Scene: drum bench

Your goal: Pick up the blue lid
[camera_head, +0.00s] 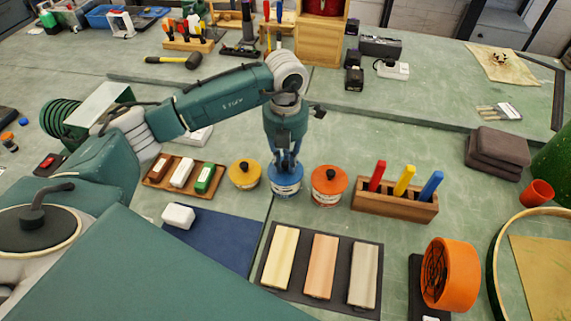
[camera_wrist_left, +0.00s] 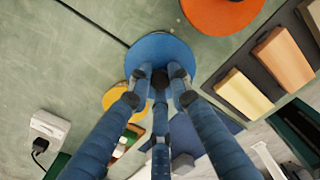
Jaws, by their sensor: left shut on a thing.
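The blue lid (camera_head: 287,184) sits on the middle tin of a row on the bench, between a tin with a yellow lid (camera_head: 244,172) and a tin with an orange lid (camera_head: 329,178). My left gripper (camera_head: 286,170) points straight down over it, with its fingers closed on the lid's top. In the left wrist view the blue lid (camera_wrist_left: 160,52) is a round disc, and the blue fingers of the left gripper (camera_wrist_left: 161,78) meet at its centre. The fingers hide the lid's knob. I cannot tell whether the lid has lifted off its tin. My right gripper is not in view.
A wooden tray of coloured blocks (camera_head: 154,182) lies left of the tins. A rack with red, yellow and blue handles (camera_head: 394,206) stands right. A dark board with wooden blocks (camera_head: 342,302) lies in front. Free bench shows behind the orange lid.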

